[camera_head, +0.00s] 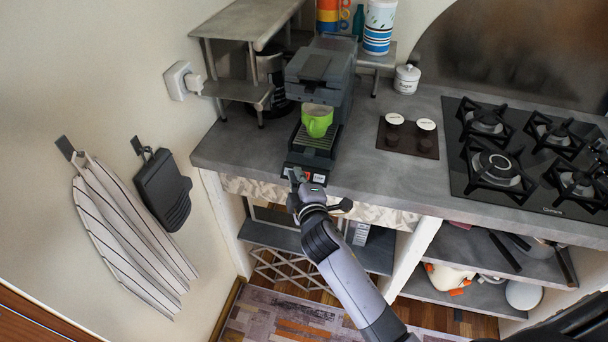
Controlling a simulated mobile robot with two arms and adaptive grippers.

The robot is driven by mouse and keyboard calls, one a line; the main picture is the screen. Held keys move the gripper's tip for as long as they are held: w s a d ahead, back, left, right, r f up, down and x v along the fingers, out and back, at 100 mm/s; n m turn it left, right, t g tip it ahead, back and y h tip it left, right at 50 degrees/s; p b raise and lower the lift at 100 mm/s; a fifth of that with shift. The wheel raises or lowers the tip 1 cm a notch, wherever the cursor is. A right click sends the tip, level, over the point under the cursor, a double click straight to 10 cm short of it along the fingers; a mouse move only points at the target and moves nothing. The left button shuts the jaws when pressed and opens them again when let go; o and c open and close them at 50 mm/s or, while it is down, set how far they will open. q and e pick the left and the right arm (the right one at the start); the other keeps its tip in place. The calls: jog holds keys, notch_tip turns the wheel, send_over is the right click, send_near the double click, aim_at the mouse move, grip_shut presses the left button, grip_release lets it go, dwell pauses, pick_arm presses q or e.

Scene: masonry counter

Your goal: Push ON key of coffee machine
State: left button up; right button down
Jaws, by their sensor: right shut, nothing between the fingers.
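The coffee machine (322,84) is dark grey and stands on the counter, left of the stove. A green cup (317,121) sits upright on its drip tray (313,143). A small panel with a red spot (305,175) is at the low front of the machine, by the counter's front edge. My right gripper (294,178) is shut and empty, with its tip at the left side of this panel. I cannot tell whether it touches. Part of the panel's left side is hidden by the gripper. My left gripper is not in view.
A gas stove (522,150) fills the counter's right. A metal shelf (240,85) stands at the left. A striped towel (130,235) hangs on the wall. Open shelves with pans (535,245) are below the counter.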

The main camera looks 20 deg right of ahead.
jog(key=shift+f, duration=0.1)
dwell(0.6)
jog(key=shift+w+d+f, duration=0.2)
jog(key=shift+w+f, duration=0.05)
dwell(0.5)
jog(key=shift+s+a+r, duration=0.2)
jog(key=shift+s+r, duration=0.05)
jog(key=shift+r, duration=0.15)
dwell(0.3)
jog(key=s+a+r+p, duration=0.2)
jog(key=s+r+p, duration=0.1)
jog(key=r+p, duration=0.1)
jog(key=shift+r+p, duration=0.3)
jog(key=shift+p, duration=0.15)
